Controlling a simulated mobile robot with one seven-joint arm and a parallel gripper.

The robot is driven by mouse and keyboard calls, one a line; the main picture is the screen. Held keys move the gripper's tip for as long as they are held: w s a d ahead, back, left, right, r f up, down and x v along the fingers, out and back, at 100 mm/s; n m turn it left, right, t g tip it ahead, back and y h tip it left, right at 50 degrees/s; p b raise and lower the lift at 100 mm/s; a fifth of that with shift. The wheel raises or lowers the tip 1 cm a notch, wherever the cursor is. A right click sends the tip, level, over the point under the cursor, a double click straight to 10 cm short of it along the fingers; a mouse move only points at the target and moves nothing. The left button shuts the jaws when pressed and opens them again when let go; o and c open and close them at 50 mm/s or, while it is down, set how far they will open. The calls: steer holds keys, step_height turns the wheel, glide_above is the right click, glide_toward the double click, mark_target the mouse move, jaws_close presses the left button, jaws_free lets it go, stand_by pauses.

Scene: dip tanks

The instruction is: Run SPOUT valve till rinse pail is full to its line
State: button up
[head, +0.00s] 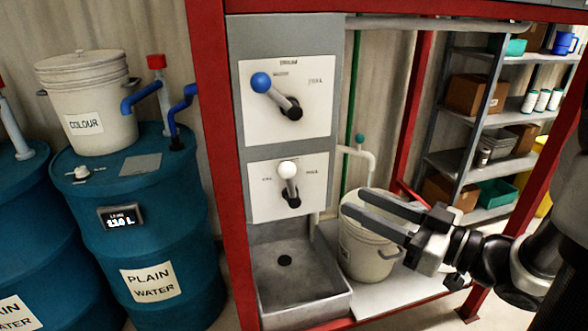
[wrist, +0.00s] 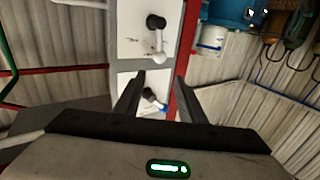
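The panel carries two levers: an upper one with a blue knob (head: 261,82) pointing up-left, and a lower one with a white knob (head: 287,170) pointing up. Their plate lettering is too blurred to read surely. In the upside-down wrist view, the white knob (wrist: 158,57) and blue knob (wrist: 164,108) both show. A white pail (head: 366,252) stands right of the sink, beneath a pale bent pipe (head: 368,160). Its fill line and water level cannot be made out. My gripper (head: 352,200) is open and empty, its fingers in front of the pail, pointing left towards the panel, apart from both levers.
A metal sink (head: 305,297) sits below the panel inside a red frame (head: 212,110). Blue drums (head: 150,235) stand at left, one with a digital display (head: 122,217) and the COLOUR bucket (head: 90,105). Shelves (head: 475,165) stand behind right.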

mark_target(294, 173)
steer(key=x, duration=1.6)
steer(key=shift+w+a, duration=0.25)
steer(key=shift+a, duration=0.05)
jaws_close()
